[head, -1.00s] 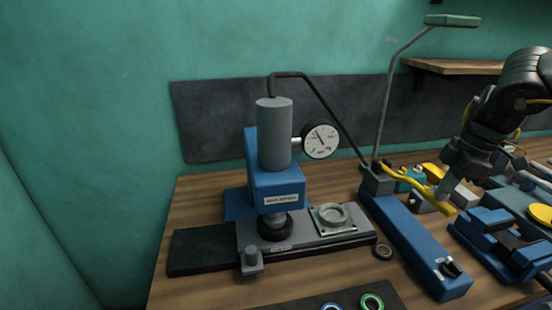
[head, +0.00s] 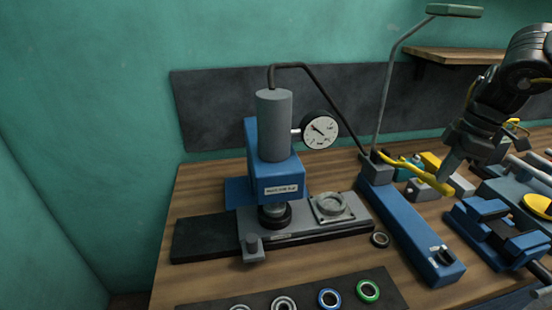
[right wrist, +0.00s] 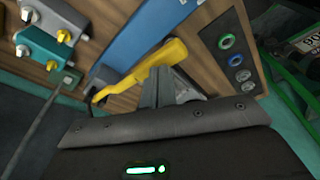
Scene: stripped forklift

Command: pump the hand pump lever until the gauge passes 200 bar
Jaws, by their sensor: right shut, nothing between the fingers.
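The blue hand pump (head: 408,225) stands on the bench, with its yellow lever (head: 412,172) reaching right from the pump's back end and sloping slightly down. My right gripper (head: 447,180) is shut and empty, its fingertips at the lever's free end. In the right wrist view the shut fingers (right wrist: 172,88) lie close against the yellow lever (right wrist: 150,66); I cannot tell whether they touch it. The round white gauge (head: 320,130) sits on the press's grey cylinder; its needle points up-left, but the numbers are too small to read. My left gripper is not in view.
The blue press (head: 273,185) stands left of the pump, joined to it by a black hose (head: 325,100). A lamp (head: 454,11) rises behind the pump. A blue vise (head: 495,235) stands to the right. Several rings lie on a dark mat (head: 300,296) in front.

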